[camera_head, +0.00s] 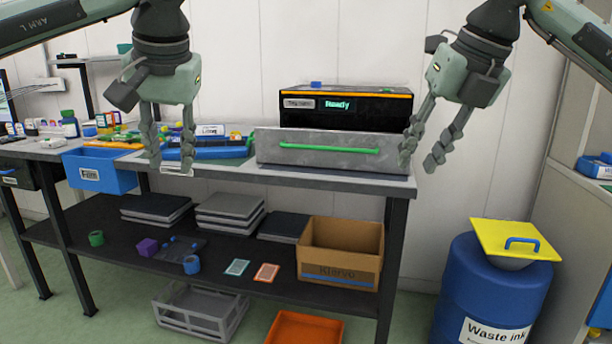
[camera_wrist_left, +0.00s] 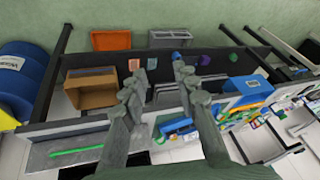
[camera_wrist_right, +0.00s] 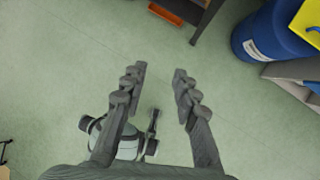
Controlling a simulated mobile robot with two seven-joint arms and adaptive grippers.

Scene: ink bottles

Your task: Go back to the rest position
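My left gripper (camera_head: 171,150) hangs fingers down in front of the workbench in the head view, with its fingers apart. In the left wrist view its fingers (camera_wrist_left: 158,88) are spread with nothing between them. My right gripper (camera_head: 422,152) hangs to the right of the bench's end, tilted, with its fingers apart. In the right wrist view its fingers (camera_wrist_right: 159,82) are spread and empty above the green floor. Neither gripper touches anything that I can see.
The bench holds a grey drawer unit (camera_head: 330,160) with a green handle and a black machine (camera_head: 362,107) reading "Ready". A blue bin (camera_head: 100,178) hangs at its front. A cardboard box (camera_head: 340,270) stands on the shelf. A blue waste ink barrel (camera_head: 490,300) stands right.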

